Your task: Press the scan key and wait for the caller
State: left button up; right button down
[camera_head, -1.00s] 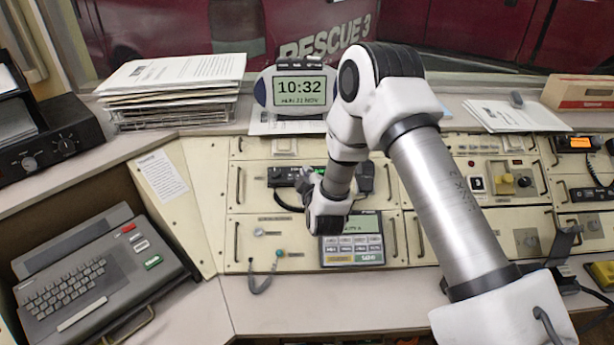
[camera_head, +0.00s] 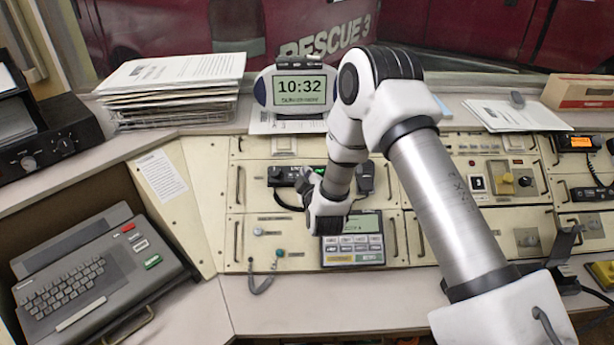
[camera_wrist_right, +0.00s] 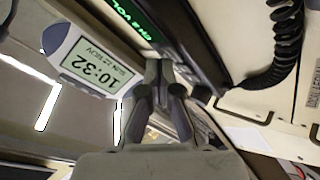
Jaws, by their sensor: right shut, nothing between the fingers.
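My right gripper (camera_head: 306,187) is shut and empty, in front of a black radio unit (camera_head: 283,176) in the console's upper row. In the right wrist view the closed fingertips (camera_wrist_right: 160,72) lie close to the radio's dark front, beside its lit green display (camera_wrist_right: 133,20) reading "CH 2 VOL". I cannot tell whether they touch it. No label reading scan is legible, and my wrist and fingers hide part of the radio. A keypad panel (camera_head: 353,243) with a grey-green display and several buttons sits below, partly behind my wrist. My left gripper is not in view.
A clock (camera_head: 299,88) reading 10:32 stands behind the console. A stack of papers (camera_head: 172,75) is at the back left. A keyboard terminal (camera_head: 92,270) is at the left. A coiled cord (camera_wrist_right: 288,30) hangs near the radio. The front ledge (camera_head: 300,308) is clear.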

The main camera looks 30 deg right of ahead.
jog(key=shift+w+d+f, duration=0.1)
jog(key=shift+f, duration=0.2)
dwell(0.7)
jog(key=shift+s+a+r+p, duration=0.25)
jog(key=shift+s+r+p, duration=0.15)
jog(key=shift+r, duration=0.25)
jog(key=shift+r, duration=0.1)
jog(key=shift+r+p, duration=0.25)
jog(key=shift+p, duration=0.15)
jog(key=s+r+p, duration=0.1)
jog(key=s+a+r+p, duration=0.1)
jog(key=r, duration=0.1)
jog(key=shift+s+a+r+p, duration=0.15)
jog(key=shift+a+r+p, duration=0.1)
jog(key=shift+p, duration=0.15)
